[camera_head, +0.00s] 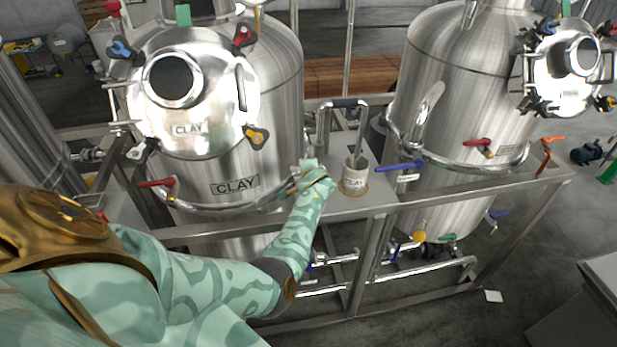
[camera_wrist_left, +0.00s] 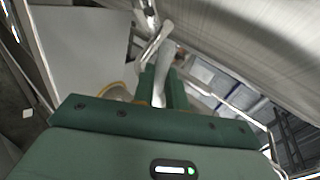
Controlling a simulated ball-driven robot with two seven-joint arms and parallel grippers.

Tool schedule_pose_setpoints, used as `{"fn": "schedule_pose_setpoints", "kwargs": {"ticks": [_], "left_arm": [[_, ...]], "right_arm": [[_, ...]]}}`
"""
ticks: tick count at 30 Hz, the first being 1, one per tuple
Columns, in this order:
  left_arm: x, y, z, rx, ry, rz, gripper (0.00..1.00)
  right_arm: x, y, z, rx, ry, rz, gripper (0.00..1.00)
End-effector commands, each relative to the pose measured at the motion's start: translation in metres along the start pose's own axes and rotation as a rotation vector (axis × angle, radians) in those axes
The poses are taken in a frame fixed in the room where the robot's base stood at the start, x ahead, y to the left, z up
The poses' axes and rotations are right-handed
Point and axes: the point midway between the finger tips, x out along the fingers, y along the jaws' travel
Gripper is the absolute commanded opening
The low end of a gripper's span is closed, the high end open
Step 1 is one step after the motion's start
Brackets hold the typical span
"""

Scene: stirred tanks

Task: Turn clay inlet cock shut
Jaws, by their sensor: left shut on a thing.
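The steel CLAY tank (camera_head: 285,90) stands at the left in the head view, with a CLAY plate (camera_head: 235,185) on its side. My left gripper (camera_head: 314,172) is at the tank's lower right side, above the frame. In the left wrist view the green fingers (camera_wrist_left: 163,88) are closed around a pale lever (camera_wrist_left: 165,62), which I take to be the clay inlet cock's handle. In the head view the gripper hides most of the cock, so its angle is unclear. My right gripper is in neither view.
A blue lever (camera_head: 400,166) and a second steel tank (camera_head: 455,95) are further right. A red lever (camera_head: 155,183) is at the CLAY tank's left.

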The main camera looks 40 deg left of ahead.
Motion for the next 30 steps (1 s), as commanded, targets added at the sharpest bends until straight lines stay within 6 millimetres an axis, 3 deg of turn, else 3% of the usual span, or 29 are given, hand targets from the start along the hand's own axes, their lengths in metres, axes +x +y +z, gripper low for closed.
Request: {"fn": "schedule_pose_setpoints", "kwargs": {"ticks": [23, 24, 26, 30], "left_arm": [[-0.0021, -0.0025, -0.0006, 0.093, -0.061, 0.002, 0.00], [-0.0021, -0.0025, -0.0006, 0.093, -0.061, 0.002, 0.19], [-0.0021, -0.0026, -0.0006, 0.092, -0.061, 0.002, 0.36], [-0.0021, -0.0028, -0.0008, 0.091, -0.060, 0.001, 0.36]], "right_arm": [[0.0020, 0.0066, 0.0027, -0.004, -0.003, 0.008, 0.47], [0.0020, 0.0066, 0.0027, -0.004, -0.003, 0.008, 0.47], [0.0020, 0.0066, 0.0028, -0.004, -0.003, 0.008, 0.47], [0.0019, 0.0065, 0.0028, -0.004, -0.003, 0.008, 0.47]]}}
